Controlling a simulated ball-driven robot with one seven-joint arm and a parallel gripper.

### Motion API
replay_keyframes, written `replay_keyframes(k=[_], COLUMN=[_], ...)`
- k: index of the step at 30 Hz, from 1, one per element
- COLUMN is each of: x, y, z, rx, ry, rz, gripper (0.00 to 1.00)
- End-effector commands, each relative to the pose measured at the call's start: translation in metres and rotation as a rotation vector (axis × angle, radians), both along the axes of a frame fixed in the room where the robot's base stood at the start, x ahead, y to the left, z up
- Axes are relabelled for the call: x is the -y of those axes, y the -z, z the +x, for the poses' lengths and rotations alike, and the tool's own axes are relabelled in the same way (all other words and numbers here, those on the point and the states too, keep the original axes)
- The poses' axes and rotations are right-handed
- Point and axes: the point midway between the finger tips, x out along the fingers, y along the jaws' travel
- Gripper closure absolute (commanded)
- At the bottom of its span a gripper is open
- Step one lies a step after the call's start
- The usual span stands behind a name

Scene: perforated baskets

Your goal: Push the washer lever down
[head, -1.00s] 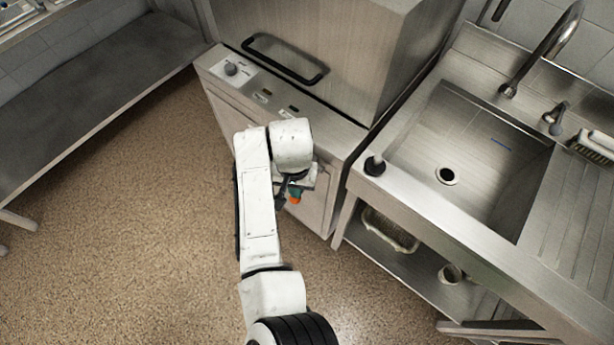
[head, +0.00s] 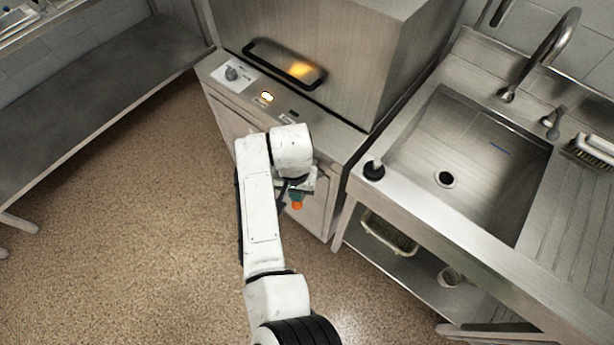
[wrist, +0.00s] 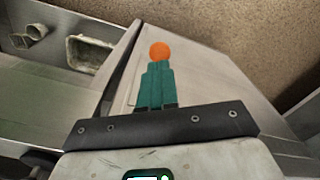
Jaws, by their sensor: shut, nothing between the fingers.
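The washer is a steel hood machine (head: 340,25) at the top middle of the head view, with a long black bar lever (head: 262,55) across the front of its hood. The hood sits down on the base. My gripper (head: 297,202) is in front of the washer's lower front panel, below and apart from the lever. In the wrist view its teal fingers (wrist: 160,62) are shut together, with an orange round tip showing at their end. The lever is not visible in the wrist view.
A steel sink counter (head: 425,210) stands to the right, with a black-based knob (head: 374,170) on its near corner. A basket (head: 388,232) sits on the shelf below. A steel bench (head: 90,105) is at the left. The floor (head: 130,220) between is clear.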

Motion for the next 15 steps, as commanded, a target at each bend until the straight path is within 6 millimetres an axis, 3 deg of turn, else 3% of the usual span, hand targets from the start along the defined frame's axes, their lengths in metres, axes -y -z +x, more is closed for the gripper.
replay_keyframes(k=[1, 15], x=[0.001, 0.001], y=[-0.010, -0.052], z=[0.000, 0.000], rx=[0.000, 0.000], ry=[0.001, 0.001], rz=[-0.001, 0.000], gripper=[1.00, 1.00])
